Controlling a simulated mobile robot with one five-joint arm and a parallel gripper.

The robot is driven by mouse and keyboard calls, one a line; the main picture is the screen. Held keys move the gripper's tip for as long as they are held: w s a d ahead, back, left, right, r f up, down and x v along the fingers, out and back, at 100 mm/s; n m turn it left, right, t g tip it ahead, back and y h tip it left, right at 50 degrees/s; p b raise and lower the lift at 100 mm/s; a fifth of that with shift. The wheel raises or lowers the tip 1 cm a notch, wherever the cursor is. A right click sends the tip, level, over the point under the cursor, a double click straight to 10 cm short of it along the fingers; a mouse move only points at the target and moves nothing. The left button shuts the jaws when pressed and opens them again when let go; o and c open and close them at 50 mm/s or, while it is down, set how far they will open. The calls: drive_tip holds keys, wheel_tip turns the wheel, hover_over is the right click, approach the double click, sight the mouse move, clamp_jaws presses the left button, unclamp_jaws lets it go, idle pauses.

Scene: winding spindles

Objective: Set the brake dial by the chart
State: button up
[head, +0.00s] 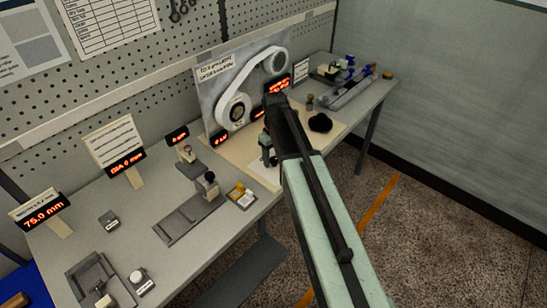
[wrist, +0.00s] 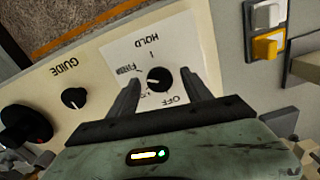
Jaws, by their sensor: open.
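The brake dial appears to be the small black round knob (wrist: 159,79) on a white plate (wrist: 118,52) in the wrist view. Words around it include HOLD and OFF; others are partly hidden. My gripper (wrist: 163,84) is open, with one finger on each side of the knob and a gap at both. I cannot tell the knob's exact setting. In the head view my arm covers the dial. A printed chart (head: 108,22) hangs on the pegboard; its text is too small to read, and I cannot tell whether it is the brake chart.
A second black knob (wrist: 73,98) labelled GUIDE and a larger dark knob (wrist: 27,127) are left of the plate. White and yellow switches (wrist: 268,32) are at the upper right. A white-banded winding machine (head: 236,108) stands behind my arm. Open floor lies at the right.

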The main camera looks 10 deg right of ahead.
sight(274, 159)
wheel_tip(274, 159, up, 8)
drive_tip(key=p, duration=0.7)
drive_tip(key=shift+f, duration=0.15)
drive_tip(key=shift+f, duration=0.1)
drive_tip(key=s+f+m+b, duration=0.1)
drive_tip(key=s+m, duration=0.4)
drive_tip(key=s, duration=0.9)
drive_tip(key=shift+s+a+f+m, duration=0.15)
drive_tip(key=shift+s+f+m, duration=0.05)
drive_tip(key=shift+s+m, duration=0.2)
